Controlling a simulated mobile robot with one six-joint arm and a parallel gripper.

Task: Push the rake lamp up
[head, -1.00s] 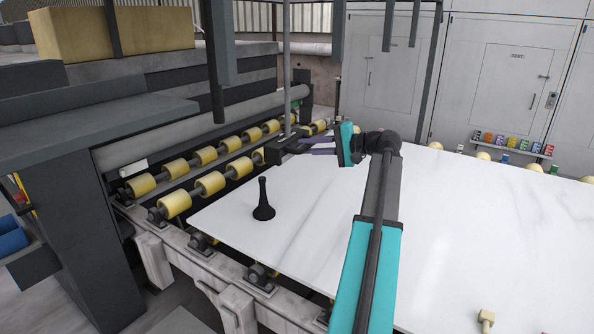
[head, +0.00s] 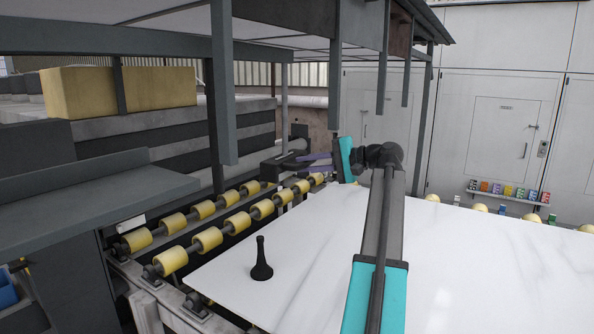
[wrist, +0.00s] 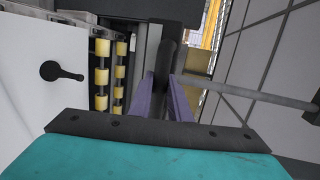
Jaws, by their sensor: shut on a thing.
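The rake lamp (head: 280,161) is a dark box beside a thin vertical grey post, beyond the far left part of the white slab. My gripper (head: 306,160) comes to it from the right, with its purple fingers shut on the lamp's dark handle. In the wrist view the handle (wrist: 167,52) runs from the lamp's dark body to between the fingertips. The grey post (wrist: 250,92) crosses to the right there. The fingers partly hide the grip point.
The white slab (head: 470,265) lies below my arm, with a black stand-like object (head: 261,262) on it. Yellow rollers (head: 205,238) line its left side. Grey hanging beams (head: 223,80) stand left of the lamp. White cabinets (head: 490,120) stand behind.

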